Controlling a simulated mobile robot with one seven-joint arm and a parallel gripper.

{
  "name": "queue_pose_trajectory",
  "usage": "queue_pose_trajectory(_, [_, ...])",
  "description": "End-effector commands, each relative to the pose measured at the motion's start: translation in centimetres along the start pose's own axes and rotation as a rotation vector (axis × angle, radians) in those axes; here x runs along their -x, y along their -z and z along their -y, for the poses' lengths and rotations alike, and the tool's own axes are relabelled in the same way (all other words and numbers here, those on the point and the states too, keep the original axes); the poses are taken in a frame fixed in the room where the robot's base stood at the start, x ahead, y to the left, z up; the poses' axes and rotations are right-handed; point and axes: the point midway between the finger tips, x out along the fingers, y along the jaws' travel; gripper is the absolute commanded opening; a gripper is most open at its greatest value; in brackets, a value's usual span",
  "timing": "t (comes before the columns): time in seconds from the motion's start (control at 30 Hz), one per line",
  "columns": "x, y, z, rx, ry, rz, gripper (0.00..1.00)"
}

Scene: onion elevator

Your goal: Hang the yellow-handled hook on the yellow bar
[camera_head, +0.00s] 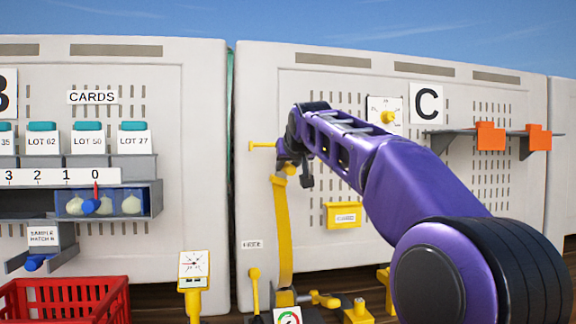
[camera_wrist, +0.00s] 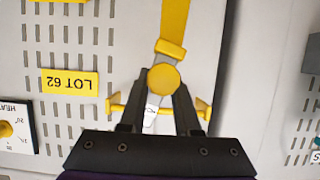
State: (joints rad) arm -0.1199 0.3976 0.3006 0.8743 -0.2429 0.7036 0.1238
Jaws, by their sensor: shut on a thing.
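The yellow bar (camera_head: 262,145) sticks out from the upper left of the grey panel under the sky. In the wrist view the yellow bar (camera_wrist: 204,108) runs crosswise behind my fingers, with both ends showing. My gripper (camera_head: 284,168), also in the wrist view (camera_wrist: 160,88), is shut on the round yellow handle (camera_wrist: 163,78) of the hook. A yellow strap (camera_head: 283,235) hangs below my gripper, and in the wrist view it runs to the top edge (camera_wrist: 174,18). The hook's tip and any contact with the bar are hidden or unclear.
A yellow bin (camera_head: 343,216) is mounted on the panel, right of the strap. A shelf (camera_head: 458,131) with orange blocks is farther right. Yellow fixtures (camera_head: 325,299) stand low in front. A red crate (camera_head: 66,300) is at lower left.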

Motion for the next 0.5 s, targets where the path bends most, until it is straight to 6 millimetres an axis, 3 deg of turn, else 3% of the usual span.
queue_pose_trajectory(0.03, [-0.42, -0.8, 0.51, -0.001, 0.009, 0.02, 0.36])
queue_pose_trajectory(0.2, [-0.29, -0.56, 0.38, 0.0, 0.007, 0.014, 0.66])
queue_pose_trajectory(0.5, [0.01, -0.43, 0.2, 0.0, 0.003, 0.01, 0.66])
